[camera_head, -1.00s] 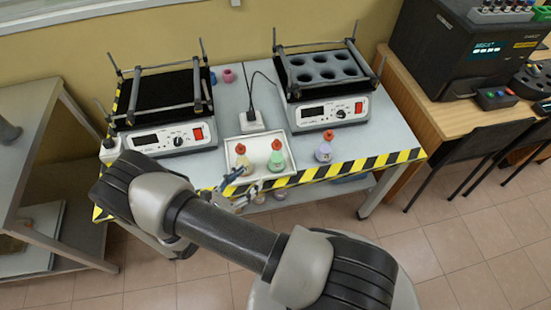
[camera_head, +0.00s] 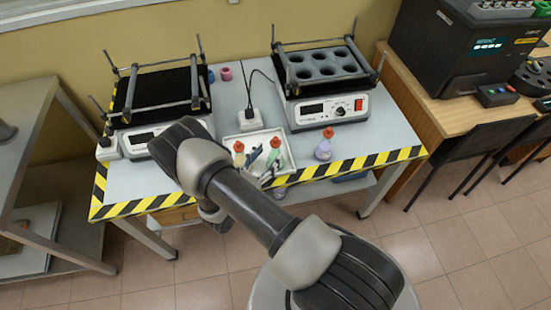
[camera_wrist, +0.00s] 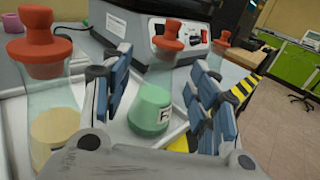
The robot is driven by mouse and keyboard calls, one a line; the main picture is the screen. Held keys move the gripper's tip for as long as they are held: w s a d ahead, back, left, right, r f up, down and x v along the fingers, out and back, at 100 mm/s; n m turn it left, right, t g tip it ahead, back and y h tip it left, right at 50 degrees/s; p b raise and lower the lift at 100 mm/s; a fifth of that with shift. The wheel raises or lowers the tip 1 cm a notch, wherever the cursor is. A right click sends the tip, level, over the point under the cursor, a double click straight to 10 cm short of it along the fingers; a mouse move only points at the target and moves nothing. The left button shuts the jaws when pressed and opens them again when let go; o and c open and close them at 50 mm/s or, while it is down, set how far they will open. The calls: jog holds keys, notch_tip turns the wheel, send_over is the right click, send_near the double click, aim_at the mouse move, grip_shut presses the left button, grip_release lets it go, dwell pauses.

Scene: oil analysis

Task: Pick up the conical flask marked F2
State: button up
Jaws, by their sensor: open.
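A conical flask with green liquid (camera_wrist: 150,108) and a red stopper stands between the open fingers of my gripper (camera_wrist: 158,100) in the wrist view. Its label shows an "F"; the rest is hidden by the right finger. In the head view, my gripper (camera_head: 264,163) is at the white tray (camera_head: 228,142), partly covering the green flask (camera_head: 276,157). A flask with pale yellow liquid (camera_wrist: 54,130) stands left of the left finger, its label not seen. A flask with purple liquid (camera_head: 323,151) stands on the table, right of the tray.
Two shaker devices stand behind, one with black platform (camera_head: 160,95) and one with round holders (camera_head: 322,68). A white plug box (camera_head: 250,120) with black cable sits behind the tray. The table's front edge has yellow-black tape (camera_head: 375,161). Small pink containers (camera_head: 226,74) stand at the back.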

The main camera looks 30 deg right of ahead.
aim_at(272, 150)
jog(key=x, duration=0.3)
jog(key=b+x, duration=0.1)
jog(key=x, duration=0.1)
jog(key=shift+s+d+r, duration=0.1)
jog(key=shift+d+r, duration=0.05)
jog(key=shift+r, duration=0.2)
jog(key=shift+c, duration=0.2)
grip_shut()
